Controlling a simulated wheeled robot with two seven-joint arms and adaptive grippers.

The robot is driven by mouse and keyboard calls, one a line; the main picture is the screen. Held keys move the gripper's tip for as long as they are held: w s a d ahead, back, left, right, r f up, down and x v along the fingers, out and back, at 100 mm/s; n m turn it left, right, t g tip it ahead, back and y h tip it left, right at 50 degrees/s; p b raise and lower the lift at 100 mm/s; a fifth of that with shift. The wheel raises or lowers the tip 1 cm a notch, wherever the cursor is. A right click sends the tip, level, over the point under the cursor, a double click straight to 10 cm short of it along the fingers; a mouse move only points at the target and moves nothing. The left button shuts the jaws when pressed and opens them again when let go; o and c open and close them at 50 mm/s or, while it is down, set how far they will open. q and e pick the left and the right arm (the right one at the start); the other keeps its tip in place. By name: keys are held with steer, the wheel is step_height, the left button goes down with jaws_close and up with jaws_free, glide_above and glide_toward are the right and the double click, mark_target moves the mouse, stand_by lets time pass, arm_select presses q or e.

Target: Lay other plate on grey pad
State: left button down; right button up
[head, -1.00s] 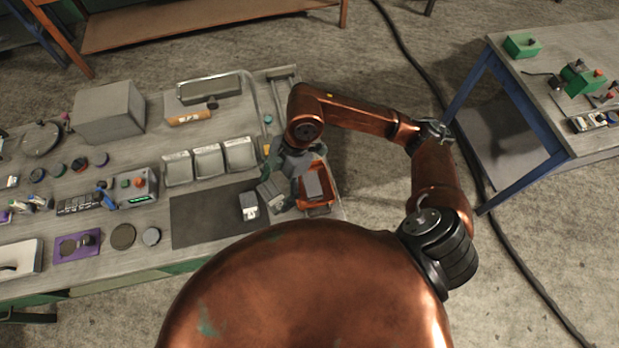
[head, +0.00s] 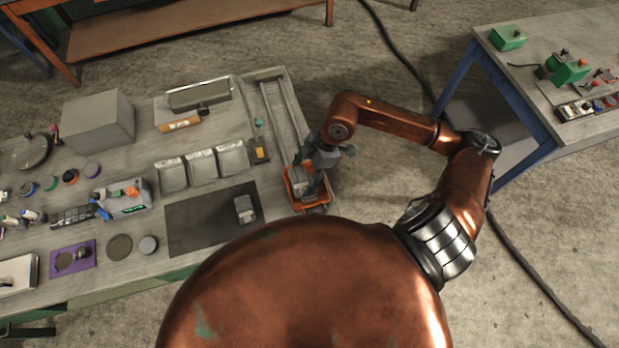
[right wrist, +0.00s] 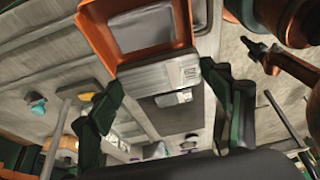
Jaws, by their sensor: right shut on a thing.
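The grey pad (head: 185,228) lies flat on the bench, left of the orange bin (head: 296,203). One small grey plate (head: 245,209) lies on the pad's right part. In the right wrist view my right gripper (right wrist: 162,82) is shut on the other plate (right wrist: 150,78), a grey block with a printed label. This plate overlaps the rim of the orange bin (right wrist: 185,62); whether it still touches the bin is unclear. My left gripper is out of view.
Three grey trays (head: 202,166) stand in a row behind the pad. A control box (head: 128,197) and a round dark disc (head: 119,247) are left of it. The pad's left and middle are bare. A second table (head: 560,80) stands at the right.

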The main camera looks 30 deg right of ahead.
steer(key=shift+w+d+f, duration=0.15)
steer(key=shift+d+f, duration=0.5)
steer(key=shift+f, duration=0.1)
steer(key=shift+w+d+f, duration=0.1)
steer(key=shift+d+f, duration=0.5)
steer(key=shift+f, duration=0.15)
steer(key=shift+d+f, duration=0.1)
steer(key=shift+f, duration=1.45)
steer(key=o, duration=1.5)
steer(key=v, duration=1.2)
